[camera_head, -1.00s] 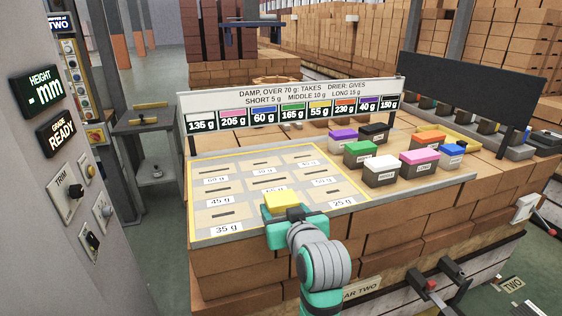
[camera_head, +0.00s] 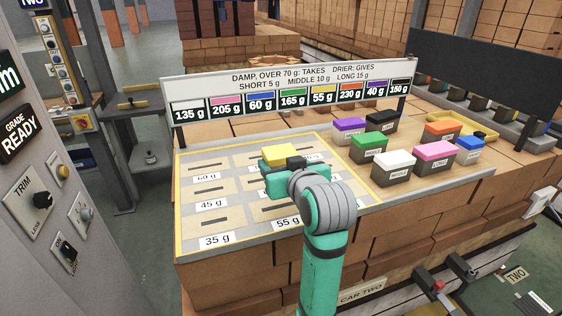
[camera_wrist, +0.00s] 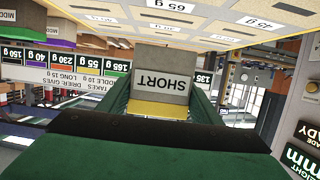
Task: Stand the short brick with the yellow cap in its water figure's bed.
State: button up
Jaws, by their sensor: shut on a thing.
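My gripper (camera_head: 284,166) is shut on the short brick with the yellow cap (camera_head: 279,154) and holds it over the middle of the bed board (camera_head: 232,239). In the wrist view the grey brick (camera_wrist: 163,72) shows its upside-down SHORT label between my fingers (camera_wrist: 160,104). I cannot tell how high it is above the board. The board has rows of beds with gram labels; 60 g, 45 g, 35 g and 55 g read clearly in the head view, 65 g (camera_wrist: 162,27) in the wrist view. My arm and the brick hide several beds.
The sign (camera_head: 290,92) behind the board shows yellow as 55 g; its text reads damp, over 70 g: takes, drier: gives, short 5 g. Several capped bricks, including green (camera_head: 374,148), white (camera_head: 395,165) and pink (camera_head: 434,155), stand right of the board. A yellow tray (camera_head: 470,132) lies behind them.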

jog(key=shift+s+f, duration=0.1)
jog(key=shift+f, duration=2.75)
jog(key=shift+d, duration=0.1)
jog(key=shift+f, duration=1.55)
